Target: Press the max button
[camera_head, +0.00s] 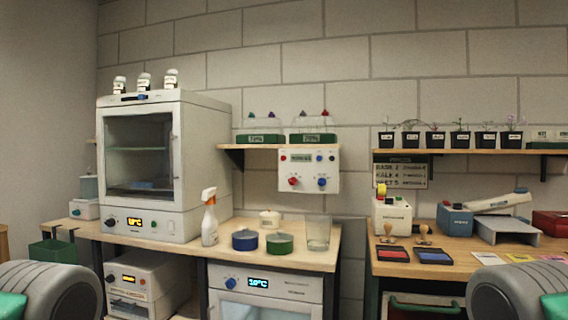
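I cannot make out a label reading max on any button. A white control panel (309,171) hangs on the wall, with a small display, a red button (283,157), blue buttons (320,158), a red knob (293,181) and a blue knob (322,182). A white oven-like cabinet (205,150) at the left has a lit display (134,222) with a knob on each side. A cream box (392,216) on the right bench has a yellow and red top. Grey rounded parts of my arms show in both lower corners; neither gripper's fingers are visible.
A spray bottle (209,222), blue dish (245,240), green dish (279,243) and clear beaker (318,233) stand on the left bench (180,250). Potted seedlings (435,139) line the right shelf. A gap separates the benches.

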